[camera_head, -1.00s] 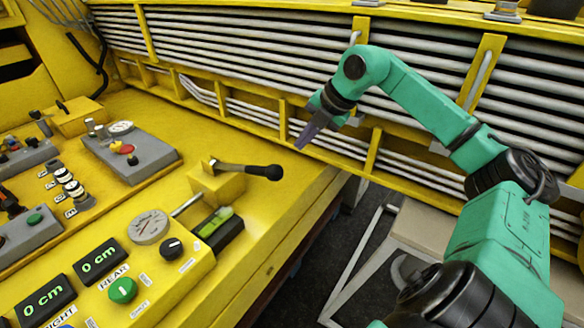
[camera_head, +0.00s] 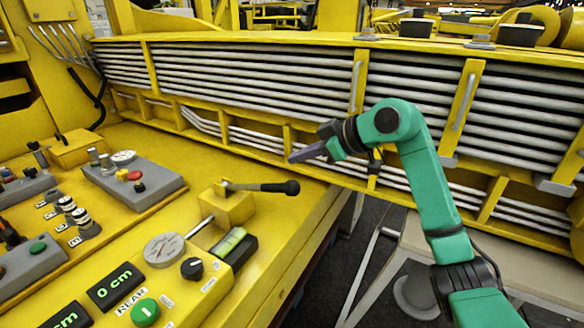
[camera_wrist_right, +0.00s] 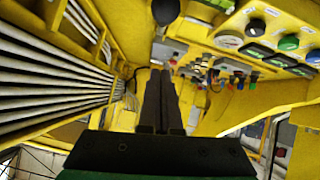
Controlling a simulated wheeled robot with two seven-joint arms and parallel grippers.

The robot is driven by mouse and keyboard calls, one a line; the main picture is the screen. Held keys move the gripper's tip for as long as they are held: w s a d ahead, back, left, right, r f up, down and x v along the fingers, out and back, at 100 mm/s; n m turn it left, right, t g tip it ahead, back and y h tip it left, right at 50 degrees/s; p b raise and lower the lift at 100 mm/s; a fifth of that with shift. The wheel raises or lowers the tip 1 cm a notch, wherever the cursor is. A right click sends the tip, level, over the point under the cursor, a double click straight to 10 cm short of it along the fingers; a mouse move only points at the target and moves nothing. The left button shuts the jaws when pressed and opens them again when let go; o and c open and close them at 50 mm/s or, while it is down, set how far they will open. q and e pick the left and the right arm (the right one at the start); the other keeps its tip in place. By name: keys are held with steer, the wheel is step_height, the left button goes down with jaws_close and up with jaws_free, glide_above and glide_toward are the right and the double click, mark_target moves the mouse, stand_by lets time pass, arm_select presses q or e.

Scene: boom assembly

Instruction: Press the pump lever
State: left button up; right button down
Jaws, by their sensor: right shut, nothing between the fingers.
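The pump lever (camera_head: 262,187) is a dark rod with a black grip end. It sticks out to the right, roughly level, from a yellow block (camera_head: 228,207) on the yellow console. My right gripper (camera_head: 296,157) is shut and empty. In the head view its fingers point left and show just above the lever's grip end, with a visible gap. In the right wrist view the shut fingers (camera_wrist_right: 160,78) point away from the camera, and a dark rounded end, seemingly the lever's grip (camera_wrist_right: 165,12), shows at the top edge. My left gripper is out of view.
A round gauge (camera_head: 164,250), a black knob (camera_head: 192,268) and a green button (camera_head: 145,312) sit on the console near the lever. A grey switch box (camera_head: 150,195) lies behind to the left. The ribbed boom side (camera_head: 255,80) runs along the back.

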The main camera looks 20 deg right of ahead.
steer(key=p, duration=0.3)
glide_above(280, 186)
steer(key=a, duration=0.2)
step_height(280, 186, down, 4)
steer(key=f, duration=0.1)
steer(key=shift+w+d+f+p, duration=0.1)
steer(key=shift+d+f+p, duration=0.25)
steer(key=shift+f, duration=0.3)
steer(key=shift+w+d+f+p, duration=0.1)
steer(key=shift+d+f+p, duration=0.2)
steer(key=shift+f, duration=0.3)
steer(key=shift+s+d+f, duration=0.25)
steer(key=shift+d+f, duration=0.15)
steer(key=shift+f, duration=0.15)
steer(key=shift+w, duration=0.1)
